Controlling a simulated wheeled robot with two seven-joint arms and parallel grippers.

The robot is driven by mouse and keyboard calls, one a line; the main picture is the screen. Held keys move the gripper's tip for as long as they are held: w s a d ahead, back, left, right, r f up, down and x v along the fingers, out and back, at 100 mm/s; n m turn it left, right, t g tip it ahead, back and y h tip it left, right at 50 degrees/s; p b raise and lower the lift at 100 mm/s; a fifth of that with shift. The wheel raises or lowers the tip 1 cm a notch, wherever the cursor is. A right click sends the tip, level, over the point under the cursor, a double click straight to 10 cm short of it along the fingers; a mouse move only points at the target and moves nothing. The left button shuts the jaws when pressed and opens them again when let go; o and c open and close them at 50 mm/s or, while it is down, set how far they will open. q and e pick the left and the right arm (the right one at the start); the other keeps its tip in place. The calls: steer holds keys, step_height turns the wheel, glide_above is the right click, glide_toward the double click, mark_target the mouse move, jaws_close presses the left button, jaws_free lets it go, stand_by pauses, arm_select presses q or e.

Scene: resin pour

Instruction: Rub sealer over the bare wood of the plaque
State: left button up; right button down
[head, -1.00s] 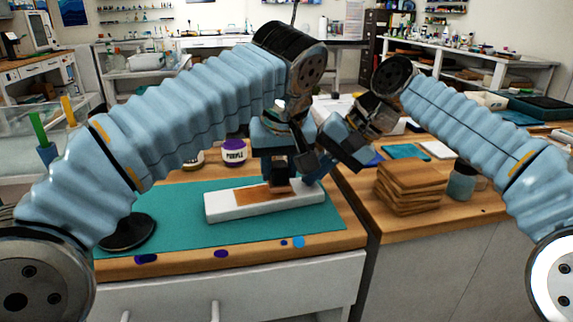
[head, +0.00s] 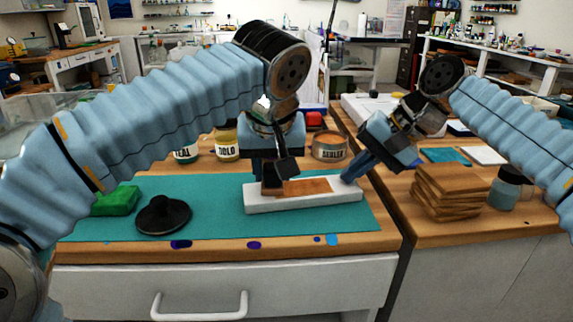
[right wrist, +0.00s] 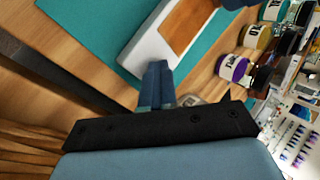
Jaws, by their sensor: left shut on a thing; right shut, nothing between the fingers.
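The plaque (head: 320,200) is a white slab with a brown bare-wood panel (head: 308,186), lying on the teal mat. It also shows in the right wrist view (right wrist: 150,45). My left gripper (head: 273,174) is shut on a small dark brown block (head: 271,187), the likely applicator, held at the left end of the wood panel. Whether the block touches the wood is hard to tell. My right gripper (head: 347,177) is shut and empty at the plaque's right end; its fingertips (right wrist: 156,66) are against or very near the edge. The sealer tin (head: 329,147) stands behind the plaque.
On the teal mat (head: 225,225) lie a black disc-shaped object (head: 163,214) and a green block (head: 116,201). Stacked brown boards (head: 449,192) and a glass jar (head: 504,188) are on the right counter. The mat's front is clear.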

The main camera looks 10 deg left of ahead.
arm_select(q)
steer(key=shift+a, duration=0.2)
arm_select(e)
steer(key=shift+f, duration=0.1)
arm_select(q)
steer(key=shift+r, duration=2.95)
